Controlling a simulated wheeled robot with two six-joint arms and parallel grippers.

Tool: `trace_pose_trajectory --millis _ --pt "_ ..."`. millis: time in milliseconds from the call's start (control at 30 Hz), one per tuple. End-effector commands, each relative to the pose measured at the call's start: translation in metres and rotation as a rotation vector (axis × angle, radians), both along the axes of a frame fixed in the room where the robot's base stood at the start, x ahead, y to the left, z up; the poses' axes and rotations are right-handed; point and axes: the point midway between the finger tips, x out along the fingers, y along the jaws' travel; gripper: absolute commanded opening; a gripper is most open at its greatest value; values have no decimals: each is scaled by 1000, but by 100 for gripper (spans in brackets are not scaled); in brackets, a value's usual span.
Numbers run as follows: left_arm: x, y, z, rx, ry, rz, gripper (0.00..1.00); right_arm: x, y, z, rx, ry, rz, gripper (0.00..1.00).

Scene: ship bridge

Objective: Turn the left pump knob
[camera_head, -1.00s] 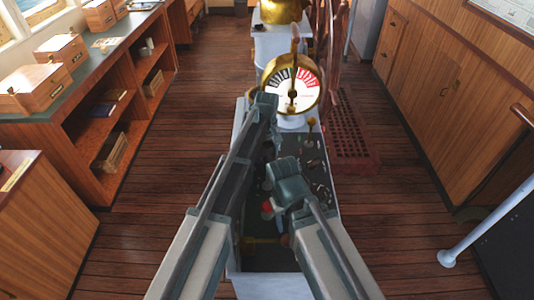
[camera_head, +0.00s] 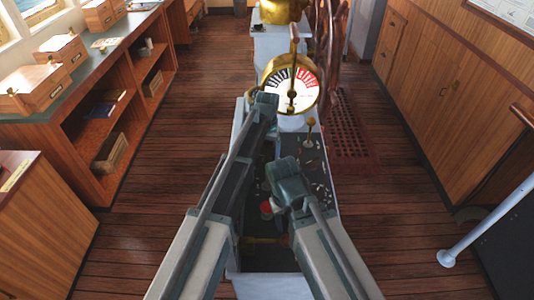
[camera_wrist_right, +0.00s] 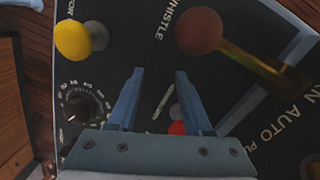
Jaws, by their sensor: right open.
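The dark control console (camera_head: 318,195) lies below my arms in the head view. In the right wrist view my right gripper (camera_wrist_right: 157,73) is open and empty above the panel. A black round knob with a numbered scale (camera_wrist_right: 83,106) sits left of its fingers. A small red button (camera_wrist_right: 177,128) shows between the fingers. A cut-off label reads "AUTO PU" at right, with a grey knob (camera_wrist_right: 312,167) at the lower right edge. I cannot tell which is the left pump knob. My left arm reaches over the console's left side; its gripper fingers are hidden.
A yellow knob (camera_wrist_right: 76,40) and a brown-red ball lever (camera_wrist_right: 199,31) beside the word "WHISTLE" stand up near the right gripper. A brass telegraph dial (camera_head: 291,85) rises at the console's far end.

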Motion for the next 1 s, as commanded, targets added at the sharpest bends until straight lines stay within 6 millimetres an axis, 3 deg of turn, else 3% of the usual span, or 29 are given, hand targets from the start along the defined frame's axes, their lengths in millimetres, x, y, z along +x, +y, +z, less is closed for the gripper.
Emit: trace_pose_trajectory --millis 433,1000 --pt "-1 -1 0 0 0 -258 22 0 0 0 0 0 0 50" --pt "-1 -1 0 0 0 -318 22 0 0 0 0 0 0 50"
